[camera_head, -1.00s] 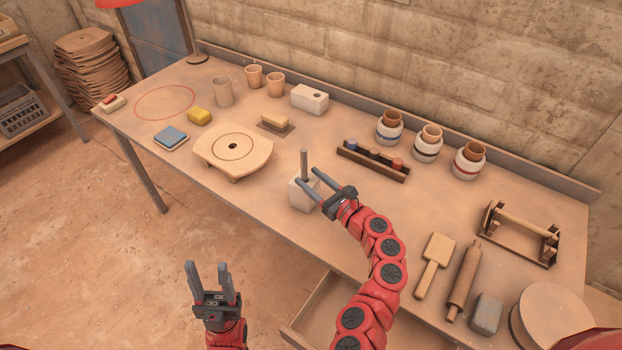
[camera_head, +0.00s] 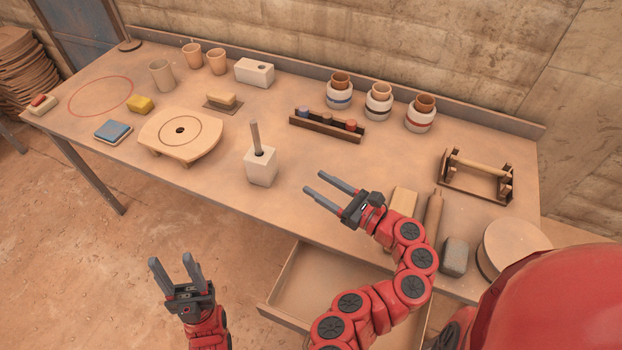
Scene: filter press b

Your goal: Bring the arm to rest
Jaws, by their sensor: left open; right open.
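The gripper is apart from the block. My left gripper (camera_head: 173,262) is open and empty, pointing up in front of the table over the floor. My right arm covers part of a wooden paddle (camera_head: 404,202).
An open drawer (camera_head: 287,282) juts out below the table's front edge, under my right arm. A round wooden stand (camera_head: 180,135), a rack of stoppers (camera_head: 326,126), several jars (camera_head: 379,101), a rolling pin (camera_head: 433,216) and a grey block (camera_head: 455,254) stand around.

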